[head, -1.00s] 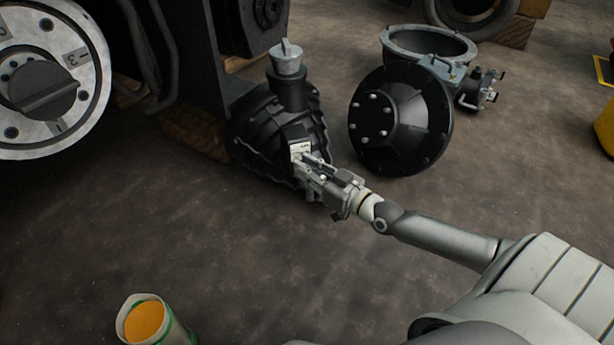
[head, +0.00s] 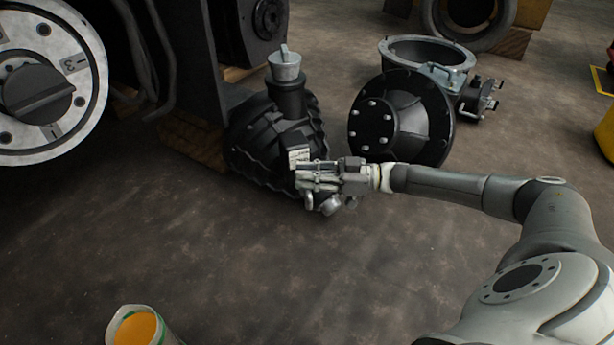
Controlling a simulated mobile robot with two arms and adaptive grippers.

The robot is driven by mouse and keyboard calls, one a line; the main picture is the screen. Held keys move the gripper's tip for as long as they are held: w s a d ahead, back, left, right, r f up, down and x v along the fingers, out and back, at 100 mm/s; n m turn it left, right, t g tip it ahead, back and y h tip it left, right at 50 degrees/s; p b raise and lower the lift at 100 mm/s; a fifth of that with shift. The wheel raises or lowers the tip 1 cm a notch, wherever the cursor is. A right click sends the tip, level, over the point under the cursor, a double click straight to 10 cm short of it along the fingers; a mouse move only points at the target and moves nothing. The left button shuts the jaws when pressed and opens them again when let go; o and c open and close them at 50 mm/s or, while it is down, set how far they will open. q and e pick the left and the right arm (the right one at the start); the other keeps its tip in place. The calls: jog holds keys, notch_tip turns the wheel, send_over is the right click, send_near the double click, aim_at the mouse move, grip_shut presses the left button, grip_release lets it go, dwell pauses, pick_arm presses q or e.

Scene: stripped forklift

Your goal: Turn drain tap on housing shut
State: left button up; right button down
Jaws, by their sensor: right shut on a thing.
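The black ribbed housing (head: 262,143) stands on the floor against the forklift, with a grey cap on its upright neck. My right gripper (head: 304,178) is at the housing's lower right front, its arm coming in from the right. It is shut on a small part there, which I take to be the drain tap; the gripper hides most of it, so its handle angle cannot be read. A small pale label (head: 298,157) shows just above the fingers. My left gripper is not in view.
A black round flanged cover (head: 385,120) and a grey open ring casing (head: 465,52) stand just right of the housing. The forklift wheel hub (head: 75,95) is at left. A container with orange contents (head: 140,328) stands at the bottom left.

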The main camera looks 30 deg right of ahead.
jog(key=shift+w+n+g+y+b, duration=0.15)
jog(key=shift+n+g+y, duration=0.55)
jog(key=shift+n+g, duration=0.6)
jog(key=shift+s+n+g+y+b, duration=0.15)
jog(key=shift+n+g+y, duration=0.6)
jog(key=shift+g, duration=0.95)
jog(key=shift+n+g, duration=0.25)
jog(key=shift+g, duration=0.05)
jog(key=c, duration=1.4)
grip_release()
jog(key=shift+v, duration=3.75)
